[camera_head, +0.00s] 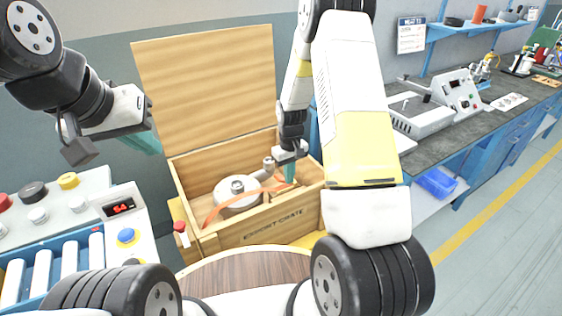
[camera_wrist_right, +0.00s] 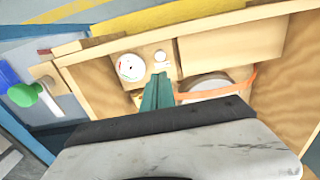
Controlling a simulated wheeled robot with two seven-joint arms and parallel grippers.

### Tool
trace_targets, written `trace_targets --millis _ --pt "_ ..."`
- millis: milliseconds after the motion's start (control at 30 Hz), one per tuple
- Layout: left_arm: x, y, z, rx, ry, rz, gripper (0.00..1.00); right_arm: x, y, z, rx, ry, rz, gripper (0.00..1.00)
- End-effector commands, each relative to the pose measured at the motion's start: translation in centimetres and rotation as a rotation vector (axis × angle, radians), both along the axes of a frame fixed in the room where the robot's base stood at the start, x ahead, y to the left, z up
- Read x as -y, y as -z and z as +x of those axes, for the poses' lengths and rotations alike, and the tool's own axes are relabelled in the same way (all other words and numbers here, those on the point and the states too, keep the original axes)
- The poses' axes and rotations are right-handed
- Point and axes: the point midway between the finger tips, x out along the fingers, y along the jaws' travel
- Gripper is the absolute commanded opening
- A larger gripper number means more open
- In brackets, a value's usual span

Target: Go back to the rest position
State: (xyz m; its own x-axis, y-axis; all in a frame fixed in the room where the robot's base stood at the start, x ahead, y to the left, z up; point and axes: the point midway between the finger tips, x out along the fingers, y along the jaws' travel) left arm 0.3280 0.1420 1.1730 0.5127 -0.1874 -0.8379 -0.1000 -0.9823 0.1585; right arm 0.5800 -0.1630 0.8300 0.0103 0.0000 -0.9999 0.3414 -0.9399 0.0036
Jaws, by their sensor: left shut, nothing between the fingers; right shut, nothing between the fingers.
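My left gripper (camera_head: 148,143) is at the upper left in the head view, raised left of the crate lid, with its teal fingers shut and empty. My right gripper (camera_head: 289,172) reaches down at the right part of the open wooden crate (camera_head: 262,231). Its teal fingers (camera_wrist_right: 157,92) are shut and empty in the right wrist view, over the crate's inside. A white and grey round blower (camera_head: 238,194) lies in the crate with an orange strap (camera_head: 215,211) across it. I cannot tell whether the right fingertips touch anything.
The crate's lid (camera_head: 205,88) stands open behind it. A roller conveyor (camera_head: 52,269) with a button panel (camera_head: 120,205) is at the left. A dark-topped workbench (camera_head: 450,128) with devices is at the right. A round wooden top (camera_head: 245,270) is in front. The right floor is clear.

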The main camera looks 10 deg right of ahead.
Motion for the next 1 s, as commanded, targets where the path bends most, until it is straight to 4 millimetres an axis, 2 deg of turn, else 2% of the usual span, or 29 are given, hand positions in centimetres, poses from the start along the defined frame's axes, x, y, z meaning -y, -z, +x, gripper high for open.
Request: trace_targets --millis 267,367,467,600,667,800,1000 --pt "0.0 0.0 0.0 0.0 0.0 0.0 0.0 0.0 -0.1 0.0 0.002 0.001 0.001 0.0" --pt "0.0 0.0 0.0 0.0 0.0 0.0 0.0 0.0 -1.6 0.0 0.016 0.011 0.006 0.0" --pt "0.0 0.0 0.0 0.0 0.0 0.0 0.0 -0.1 -5.2 -0.2 0.052 0.035 0.021 0.0" --pt "0.0 0.0 0.0 0.0 0.0 0.0 0.0 -0.4 -12.3 -1.8 0.121 0.082 0.055 0.0" --pt "0.0 0.0 0.0 0.0 0.0 0.0 0.0 -0.5 -15.2 -2.9 0.15 0.102 0.071 0.0" --pt "0.0 0.0 0.0 0.0 0.0 0.0 0.0 -0.7 -21.2 -6.1 0.217 0.145 0.11 0.0" --pt "0.0 0.0 0.0 0.0 0.0 0.0 0.0 -1.1 -28.0 -11.8 0.313 0.199 0.166 0.0"
